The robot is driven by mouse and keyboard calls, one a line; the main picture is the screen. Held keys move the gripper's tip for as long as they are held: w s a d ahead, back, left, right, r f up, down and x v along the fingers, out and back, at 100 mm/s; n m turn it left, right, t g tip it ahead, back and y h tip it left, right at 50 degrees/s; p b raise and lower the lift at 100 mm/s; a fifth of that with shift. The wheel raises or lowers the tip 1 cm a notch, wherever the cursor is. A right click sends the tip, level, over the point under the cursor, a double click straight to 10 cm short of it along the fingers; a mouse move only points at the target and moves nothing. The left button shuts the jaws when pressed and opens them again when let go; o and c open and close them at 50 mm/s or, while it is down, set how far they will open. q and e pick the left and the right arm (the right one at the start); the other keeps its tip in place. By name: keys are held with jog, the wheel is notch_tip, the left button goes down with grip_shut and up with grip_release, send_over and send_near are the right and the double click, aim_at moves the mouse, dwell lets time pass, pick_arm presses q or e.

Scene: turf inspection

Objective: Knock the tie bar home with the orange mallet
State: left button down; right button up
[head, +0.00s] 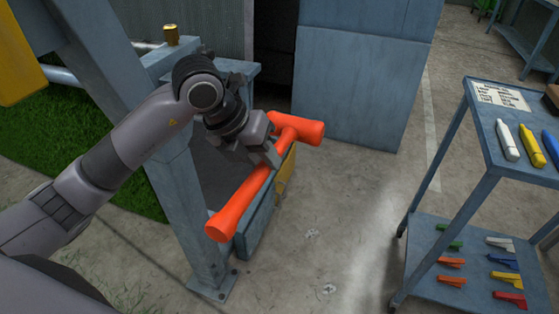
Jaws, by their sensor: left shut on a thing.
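My left gripper (268,154) is shut on the handle of the orange mallet (243,205). The mallet is held in the air, its head at the upper right and its handle end pointing down left. The gripper hides part of the handle. A small brass-coloured cylinder (171,35) stands up on the blue frame behind my arm. A silvery bar (62,76) runs behind the blue post at the upper left. I cannot tell which of these, if either, is the tie bar. My right gripper is not in view.
A blue post (172,178) stands on the floor left of the mallet. A blue cabinet (350,88) stands behind. The floor (340,220) between is clear.

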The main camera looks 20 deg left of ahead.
pick_arm(q)
jog(key=a+r, duration=0.1)
jog(key=a+r+p, duration=0.1)
jog(key=shift+w+a, duration=0.2)
jog(key=shift+a, duration=0.2)
